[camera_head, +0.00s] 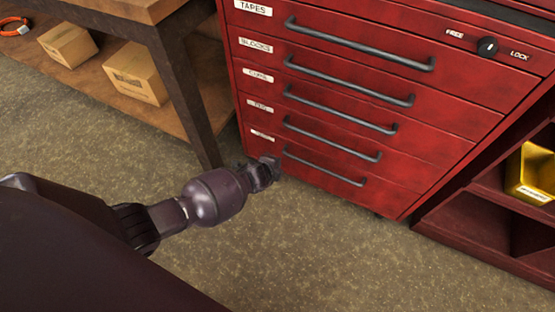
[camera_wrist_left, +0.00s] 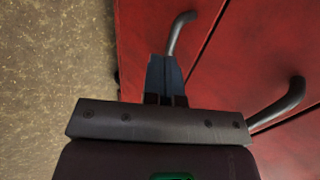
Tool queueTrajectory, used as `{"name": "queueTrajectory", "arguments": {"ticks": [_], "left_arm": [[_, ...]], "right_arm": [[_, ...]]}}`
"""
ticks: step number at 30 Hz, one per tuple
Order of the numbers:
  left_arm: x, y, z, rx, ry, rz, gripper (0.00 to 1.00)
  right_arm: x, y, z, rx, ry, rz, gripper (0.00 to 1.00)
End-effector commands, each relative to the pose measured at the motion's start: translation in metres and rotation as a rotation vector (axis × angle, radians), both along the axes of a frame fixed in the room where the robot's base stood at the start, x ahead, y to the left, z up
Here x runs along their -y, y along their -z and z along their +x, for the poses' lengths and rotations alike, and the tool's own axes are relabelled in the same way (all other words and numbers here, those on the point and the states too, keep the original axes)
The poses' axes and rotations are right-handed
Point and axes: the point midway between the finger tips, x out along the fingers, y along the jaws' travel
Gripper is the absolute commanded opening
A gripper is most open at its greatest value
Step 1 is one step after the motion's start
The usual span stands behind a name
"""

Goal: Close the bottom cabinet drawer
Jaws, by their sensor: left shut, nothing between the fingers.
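The red cabinet's bottom drawer (camera_head: 340,182) is the lowest of several drawer fronts in the head view. Its grey bar handle (camera_head: 325,168) is slanted in the picture. The front looks about level with those above; I cannot tell whether a small gap is left. My left gripper (camera_head: 272,166) is at the left end of this drawer front, beside the handle's left end. In the left wrist view the gripper (camera_wrist_left: 166,65) is shut and empty, its tips against or just before the red front, close to a handle (camera_wrist_left: 176,33). Contact is unclear. My right gripper is not in view.
A wooden workbench (camera_head: 185,95) with cardboard boxes (camera_head: 137,75) on its lower shelf stands left of the cabinet. A red shelf unit with a yellow bin (camera_head: 535,172) is at the right. The speckled floor (camera_head: 350,260) in front is clear.

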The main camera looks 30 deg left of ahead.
Motion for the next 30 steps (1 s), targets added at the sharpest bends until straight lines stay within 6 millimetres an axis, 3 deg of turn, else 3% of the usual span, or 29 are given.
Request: {"name": "queueTrajectory", "arguments": {"ticks": [1, 12, 18, 30], "left_arm": [[0.000, -0.022, 0.002, 0.021, 0.001, -0.001, 0.00], [0.000, -0.057, -0.041, 0.017, 0.001, 0.000, 0.00], [0.000, -0.063, -0.055, 0.010, 0.001, 0.001, 0.00], [0.001, -0.061, -0.059, 0.005, 0.001, 0.001, 0.00]], "right_arm": [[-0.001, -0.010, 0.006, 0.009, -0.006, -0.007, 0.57], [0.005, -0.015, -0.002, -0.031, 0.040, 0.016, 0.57], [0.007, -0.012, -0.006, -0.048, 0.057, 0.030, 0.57], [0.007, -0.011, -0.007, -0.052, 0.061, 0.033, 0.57]]}}
